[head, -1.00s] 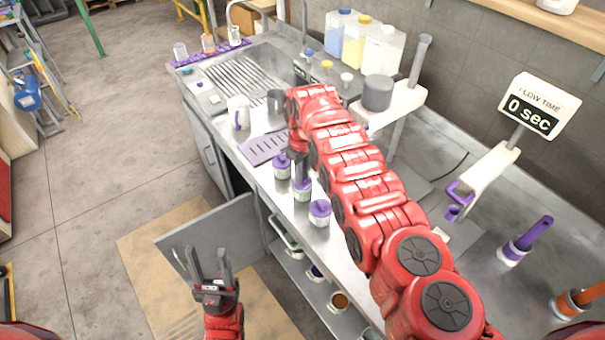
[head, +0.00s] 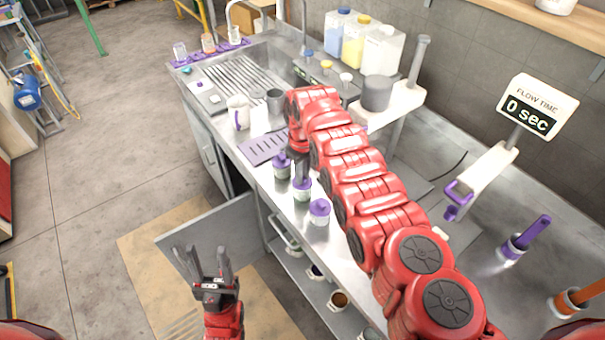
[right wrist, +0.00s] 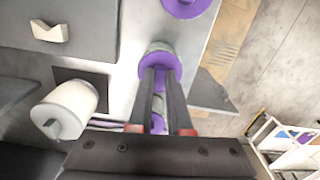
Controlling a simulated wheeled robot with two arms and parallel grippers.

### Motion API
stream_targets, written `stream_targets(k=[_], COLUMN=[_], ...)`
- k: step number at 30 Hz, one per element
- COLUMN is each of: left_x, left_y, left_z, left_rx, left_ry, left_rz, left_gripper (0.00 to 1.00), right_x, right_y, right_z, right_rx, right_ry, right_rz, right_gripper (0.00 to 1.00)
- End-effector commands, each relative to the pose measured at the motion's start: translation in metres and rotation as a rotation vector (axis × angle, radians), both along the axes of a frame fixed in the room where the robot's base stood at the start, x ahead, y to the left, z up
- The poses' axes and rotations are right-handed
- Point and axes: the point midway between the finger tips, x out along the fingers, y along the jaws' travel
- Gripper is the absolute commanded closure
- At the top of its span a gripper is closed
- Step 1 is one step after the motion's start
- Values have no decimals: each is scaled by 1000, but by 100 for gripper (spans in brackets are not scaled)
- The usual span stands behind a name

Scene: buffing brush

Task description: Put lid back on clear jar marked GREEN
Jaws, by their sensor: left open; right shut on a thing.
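Three small clear jars with purple lids stand in a row along the front edge of the steel counter: a far jar (head: 282,171), a middle jar (head: 303,195) with a greenish tint, and a near jar (head: 320,218). No jar label is readable. My right gripper (head: 302,175) points down and is shut on the purple lid (right wrist: 146,68) at the middle jar. The lid is on or just above that jar's mouth; I cannot tell whether it is fully seated. The near jar's purple lid (right wrist: 185,5) shows at the top of the right wrist view. My left gripper (head: 205,262) is open and empty, low in front of the counter.
A grey container (head: 377,92) stands on a white stand. An open cabinet door (head: 215,247) juts out near my left gripper. The FLOW TIME sign (head: 535,107) reads 0 sec.

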Motion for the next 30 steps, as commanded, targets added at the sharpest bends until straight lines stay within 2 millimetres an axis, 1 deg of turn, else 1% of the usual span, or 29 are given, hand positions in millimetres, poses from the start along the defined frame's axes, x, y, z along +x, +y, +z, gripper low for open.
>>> stream_targets(k=[7,16,30], left_x=[0,0,0], left_y=[0,0,0], left_z=[-1,-6,-6], left_rx=[0,0,0], left_ry=[0,0,0], left_rz=[0,0,0], left_gripper=[50,50,50], right_x=[0,0,0], right_y=[0,0,-1], right_z=[-1,-4,-3], right_rx=[0,0,0], right_ry=[0,0,0], right_rz=[0,0,0], right_gripper=[100,100,100])
